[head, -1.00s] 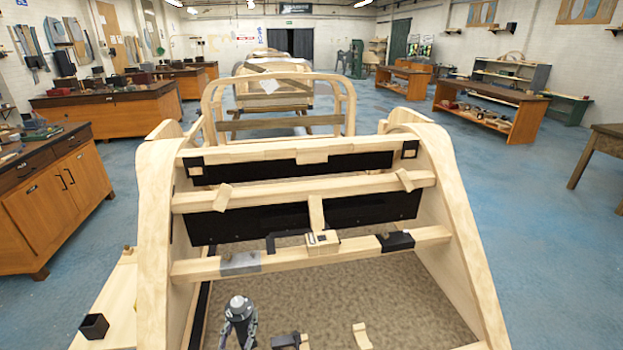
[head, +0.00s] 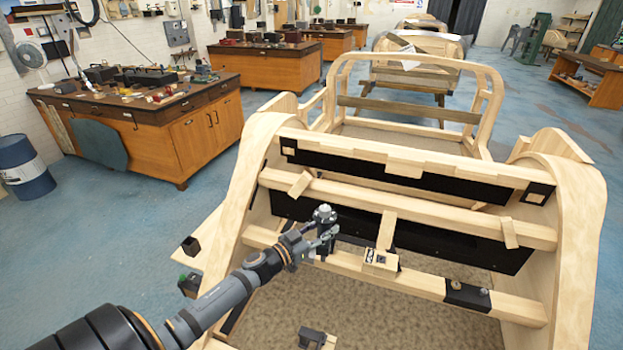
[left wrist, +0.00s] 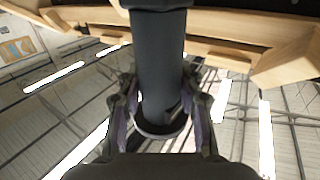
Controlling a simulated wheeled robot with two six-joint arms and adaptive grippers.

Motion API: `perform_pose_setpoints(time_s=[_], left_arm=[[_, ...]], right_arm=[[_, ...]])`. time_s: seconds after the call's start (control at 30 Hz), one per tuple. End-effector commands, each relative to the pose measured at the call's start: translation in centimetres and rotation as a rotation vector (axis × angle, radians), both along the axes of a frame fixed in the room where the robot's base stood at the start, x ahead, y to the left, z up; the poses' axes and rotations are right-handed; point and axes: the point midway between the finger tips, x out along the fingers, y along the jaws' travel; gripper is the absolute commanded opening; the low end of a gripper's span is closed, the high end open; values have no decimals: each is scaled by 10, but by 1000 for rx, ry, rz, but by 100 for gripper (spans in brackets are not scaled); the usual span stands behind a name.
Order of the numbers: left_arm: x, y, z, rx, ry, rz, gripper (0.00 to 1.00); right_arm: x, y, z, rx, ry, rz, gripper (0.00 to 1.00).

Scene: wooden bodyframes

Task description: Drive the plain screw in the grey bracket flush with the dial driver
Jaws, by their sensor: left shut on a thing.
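My left gripper (head: 326,238) is shut on the dial driver (head: 324,214), a dark, upright cylinder with a pale top, at the lower wooden rail of the near frame. In the left wrist view, the dark driver barrel (left wrist: 162,70) stands between the two fingers (left wrist: 160,108). The grey bracket and its plain screw cannot be made out now; my gripper and the driver cover that part of the rail. I cannot tell whether the driver's lower end touches the screw. My right gripper is not in view.
A black bracket (head: 467,294) with two knobs or screws sits farther right on the rail. A small pale box (head: 380,262) is fixed near the rail's middle. A dark block (head: 312,338) lies in front. Curved wooden sides (head: 575,240) flank the frame.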

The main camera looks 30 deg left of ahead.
Motion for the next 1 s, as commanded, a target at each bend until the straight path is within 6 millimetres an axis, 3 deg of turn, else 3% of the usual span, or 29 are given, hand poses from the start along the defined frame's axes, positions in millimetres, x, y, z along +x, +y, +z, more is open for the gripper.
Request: perform_pose_setpoints(time_s=[0.03, 0.1, 0.3, 0.73, 0.93, 1.0], left_arm=[[9, 16, 27, 9, -5, -12, 0], [17, 35, 46, 6, -4, -20, 0], [29, 63, 75, 0, -2, -27, 0], [30, 66, 77, -3, -1, -27, 0], [30, 66, 80, -2, 1, -25, 0], [30, 66, 69, -2, 1, -25, 0]], right_arm=[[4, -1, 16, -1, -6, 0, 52], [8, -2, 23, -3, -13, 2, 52], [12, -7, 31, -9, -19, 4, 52], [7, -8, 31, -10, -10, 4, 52], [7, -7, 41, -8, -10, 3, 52], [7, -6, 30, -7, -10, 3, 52]])
